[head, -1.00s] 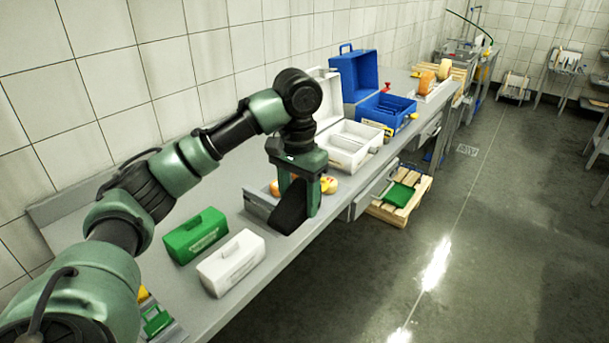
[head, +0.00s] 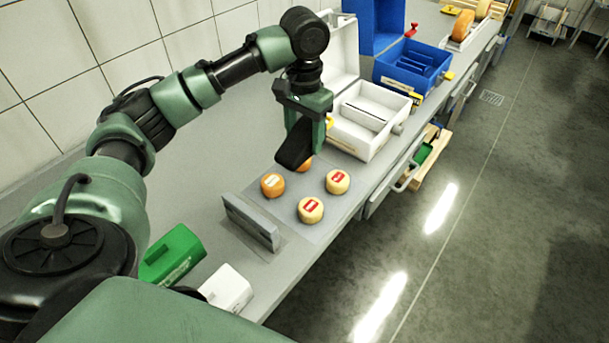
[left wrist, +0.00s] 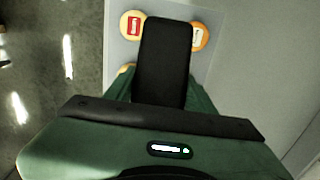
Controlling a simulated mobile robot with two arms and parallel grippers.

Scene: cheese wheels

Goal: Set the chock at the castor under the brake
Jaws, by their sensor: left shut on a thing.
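My left gripper (head: 304,128) is shut on the chock (head: 294,152), a black wedge, and holds it above the grey bench near several small cheese wheels. In the left wrist view the chock (left wrist: 165,62) stretches forward from my green gripper (left wrist: 160,112) and hides part of the cheeses behind it. I cannot make out a castor or a brake in either view. My right gripper is not in view.
Small cheeses (head: 311,209) lie on a grey mat beside an upright plate (head: 250,222). An open white case (head: 366,135) and blue case (head: 412,68) stand farther along the bench. Green (head: 172,256) and white (head: 227,288) boxes are nearer.

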